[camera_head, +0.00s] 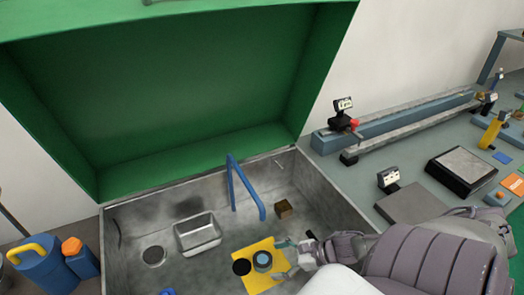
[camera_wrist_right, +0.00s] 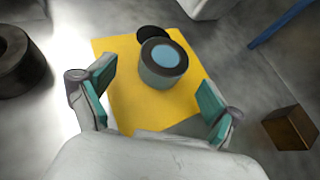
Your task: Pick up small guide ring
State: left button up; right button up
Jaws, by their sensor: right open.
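A short grey-teal cylinder with a dark rim and light blue centre (camera_head: 262,260) stands on a yellow mat (camera_head: 257,283). It looks like the small guide ring, and it shows large in the right wrist view (camera_wrist_right: 163,64). A flat black disc (camera_head: 241,267) lies beside it, partly hidden behind it in the wrist view (camera_wrist_right: 152,35). My right gripper (camera_head: 284,260) is open and empty just to the right of the cylinder. In the wrist view its teal-padded fingers (camera_wrist_right: 155,90) are spread either side of the near part of the mat. My left gripper is not in view.
The mat lies in a metal basin with a raised green lid (camera_head: 150,90). A steel tray (camera_head: 198,234), blue handle (camera_head: 235,185) and brown block (camera_head: 283,208) are around it. A thick dark ring (camera_wrist_right: 18,62) sits left in the wrist view. Blue jugs (camera_head: 47,268) stand outside, left.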

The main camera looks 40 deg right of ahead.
aim_at(267, 259)
jog(key=b+x, duration=0.3)
jog(key=x, duration=0.1)
jog(key=shift+w+d+r, duration=0.15)
jog(key=shift+w, duration=0.05)
jog(key=shift+w+a+b, duration=0.35)
jog(key=shift+b, duration=0.15)
grip_shut()
